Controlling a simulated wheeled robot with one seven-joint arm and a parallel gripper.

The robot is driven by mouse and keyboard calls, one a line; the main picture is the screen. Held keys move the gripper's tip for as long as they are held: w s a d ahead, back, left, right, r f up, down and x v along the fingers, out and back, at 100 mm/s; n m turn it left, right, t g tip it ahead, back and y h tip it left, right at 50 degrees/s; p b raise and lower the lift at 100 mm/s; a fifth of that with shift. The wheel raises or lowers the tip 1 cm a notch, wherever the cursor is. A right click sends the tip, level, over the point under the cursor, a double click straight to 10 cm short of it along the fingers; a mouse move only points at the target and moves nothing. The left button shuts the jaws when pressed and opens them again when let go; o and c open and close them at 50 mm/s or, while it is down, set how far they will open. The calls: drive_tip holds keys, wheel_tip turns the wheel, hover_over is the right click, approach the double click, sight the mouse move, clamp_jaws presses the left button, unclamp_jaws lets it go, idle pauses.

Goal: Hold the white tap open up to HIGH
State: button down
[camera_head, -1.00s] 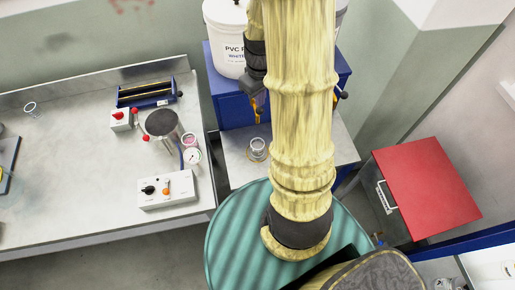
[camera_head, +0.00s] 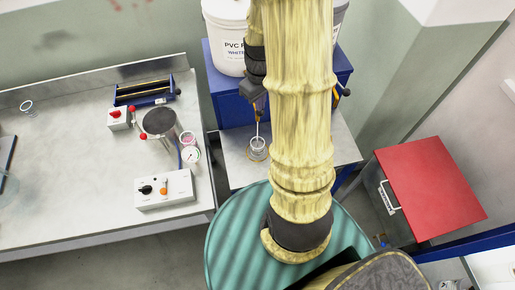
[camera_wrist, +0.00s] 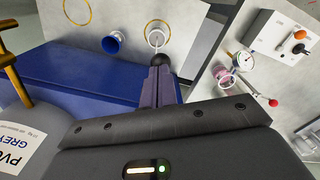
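The white tap (camera_head: 258,106), with an orange-yellow part, is at the blue stand's front below the white bucket (camera_head: 225,40). A thin white stream falls from it into a clear glass (camera_head: 258,149). In the wrist view, the glass (camera_wrist: 157,34) has white in its bottom and an orange ring around it; no HIGH mark is readable. My gripper (camera_wrist: 160,62) has its narrow fingers together, with a dark round tip against the scene just below the glass in the picture. Whether it touches the tap's lever is hidden.
The blue stand (camera_wrist: 80,80) fills the wrist view's left. A bench at left holds a control box (camera_head: 165,189), a metal pot (camera_head: 160,122) and a gauge (camera_head: 190,155). A red-topped cabinet (camera_head: 430,188) stands at right.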

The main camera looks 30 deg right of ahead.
drive_tip(key=shift+r, duration=0.1)
wheel_tip(320, 180, up, 3)
drive_tip(key=p, duration=0.3)
drive_tip(key=shift+r, duration=0.15)
idle(0.4)
wheel_tip(320, 180, up, 5)
drive_tip(key=p, duration=0.4)
idle(0.6)
drive_tip(key=s+a+f+m+t+b, duration=0.2)
drive_tip(key=s+a+b, duration=0.4)
drive_tip(key=a+b, duration=0.3)
drive_tip(key=a+f, duration=0.1)
drive_tip(key=a, duration=0.1)
drive_tip(key=shift+a+f+m+t, duration=0.3)
drive_tip(key=shift+a+f+m, duration=0.05)
drive_tip(key=shift+f+m, duration=0.05)
